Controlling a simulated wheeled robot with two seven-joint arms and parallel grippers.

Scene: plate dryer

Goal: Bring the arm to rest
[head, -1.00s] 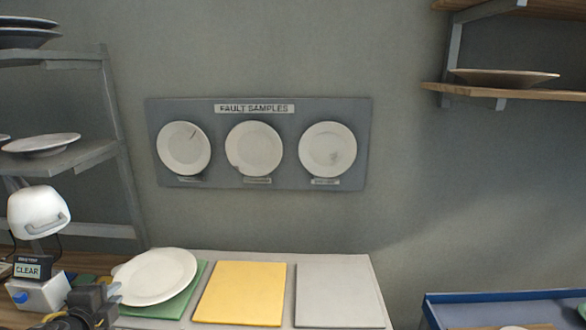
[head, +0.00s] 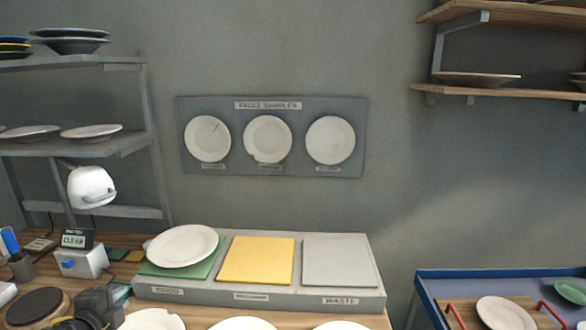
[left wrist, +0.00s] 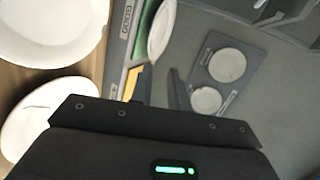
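My left gripper (head: 115,311) shows in part at the bottom left of the head view, over the wooden bench. In the left wrist view its two dark fingers (left wrist: 160,92) stand a little apart with nothing between them. A white plate (head: 183,246) lies on the green pad (head: 208,270) of the grey sorting stand (head: 210,292), clear of the gripper. The yellow pad (head: 257,261) and the grey pad (head: 340,262) are bare. My right gripper is not in view.
Several white plates, one of them (head: 243,325), show at the front edge of the bench. A lamp (head: 91,187) and a box with a CLEAR sign (head: 74,238) stand at left. A blue-rimmed table (head: 490,273) with a plate rack is at right. Shelves flank the wall board (head: 270,167).

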